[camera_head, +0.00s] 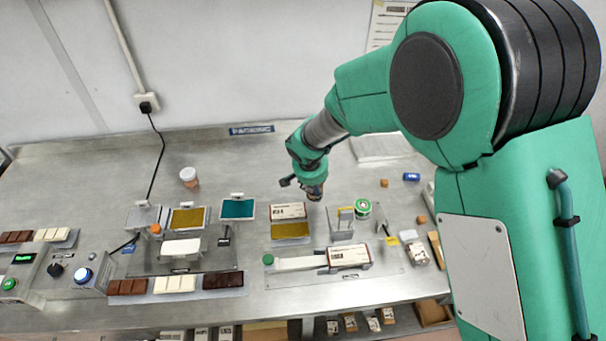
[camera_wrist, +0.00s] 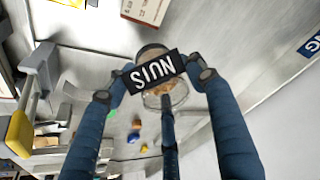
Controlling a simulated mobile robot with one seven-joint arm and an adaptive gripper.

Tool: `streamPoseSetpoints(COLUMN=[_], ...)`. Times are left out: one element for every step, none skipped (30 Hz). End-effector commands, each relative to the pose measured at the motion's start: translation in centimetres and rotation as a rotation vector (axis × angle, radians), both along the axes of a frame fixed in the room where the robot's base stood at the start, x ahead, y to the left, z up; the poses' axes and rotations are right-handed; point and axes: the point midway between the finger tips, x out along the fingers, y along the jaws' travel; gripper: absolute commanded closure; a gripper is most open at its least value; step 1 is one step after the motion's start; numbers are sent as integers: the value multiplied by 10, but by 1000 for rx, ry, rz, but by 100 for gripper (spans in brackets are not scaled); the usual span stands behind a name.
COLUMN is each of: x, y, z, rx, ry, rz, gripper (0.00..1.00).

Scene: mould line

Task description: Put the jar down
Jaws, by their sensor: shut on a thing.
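The jar (camera_wrist: 172,96) is clear with brown contents. A black label (camera_wrist: 154,72) with white upside-down letters, apparently NUTS, shows on it. I cannot tell whether the jar's base touches the table (camera_head: 330,160).
Another jar with a white lid (camera_head: 188,176) stands at the back left. A box (camera_head: 288,211) and a green-topped tin (camera_head: 362,208) stand close in front of my gripper. Bare steel lies behind my gripper.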

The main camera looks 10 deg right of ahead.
Motion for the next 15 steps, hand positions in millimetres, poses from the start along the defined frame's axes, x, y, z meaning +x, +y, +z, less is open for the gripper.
streamPoseSetpoints(x=[0,0,1,1,2,3,4,6,9,11,14,18,22,26,31], y=[0,0,0,0,0,1,1,1,1,2,2,3,3,4,4], z=[0,0,0,0,0,0,0,0,-1,-1,-2,-2,-2,-2,-3], rx=[0,0,0,1,0,0,0,0,0,0,0,0,-1,-1,-1], ry=[0,0,0,0,-1,-1,-1,-1,0,0,0,0,-1,-1,0], rz=[0,0,0,0,0,0,0,0,0,0,0,1,1,1,2], gripper=[76,76,76,76,76,76,76,76,76,76,76,76,76,76,76])
